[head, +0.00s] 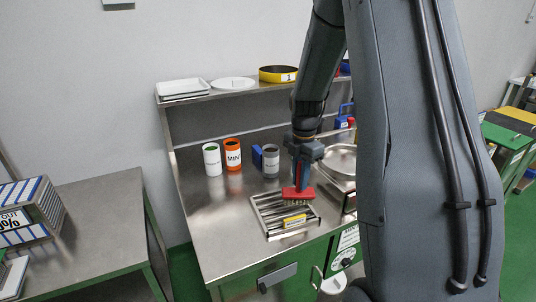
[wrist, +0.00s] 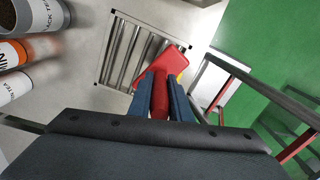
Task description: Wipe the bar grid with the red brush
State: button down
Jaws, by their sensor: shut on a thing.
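The red brush (head: 298,194) is held in my gripper (head: 300,178) with its bristles facing down. In the wrist view my gripper (wrist: 160,98) has its blue fingers shut on the red handle, and the flat red brush head (wrist: 165,56) extends past the fingertips. The bar grid (head: 270,216) is a metal frame with parallel bars on the steel counter. The brush is over the grid's right back part; I cannot tell whether the bristles touch the bars. In the wrist view the bar grid (wrist: 122,52) is partly hidden behind the brush.
White, orange and grey canisters (head: 232,154) stand behind the grid, with a blue item (head: 257,157) among them. A steel pan (head: 340,160) stands to the right. The counter left of the grid is clear.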

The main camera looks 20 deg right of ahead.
jog(key=shift+r+p, duration=0.8)
jog(key=shift+r, duration=0.5)
